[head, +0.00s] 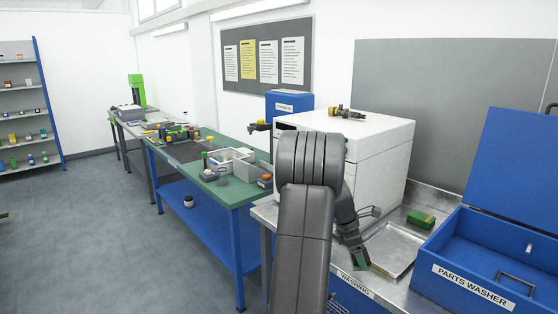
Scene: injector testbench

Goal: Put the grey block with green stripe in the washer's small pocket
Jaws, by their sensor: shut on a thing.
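My gripper (362,267) is over the metal bench, at the left side of a shallow metal tray (412,240). It is shut on a small block with green on it (360,257), which looks like the grey block with green stripe; the fingers hide much of it. I cannot tell whether the block touches the tray. The blue parts washer (455,262) stands at the right with its lid (515,155) raised. A wire handle and a small pale item (529,248) show inside it. The washer's small pocket cannot be made out clearly.
A green block (421,218) lies on the bench behind the tray. A large white machine (385,160) stands behind my arm, with a brass-coloured part (347,113) on top. A green workbench (235,192) with bins and parts is at the left. The floor at left is clear.

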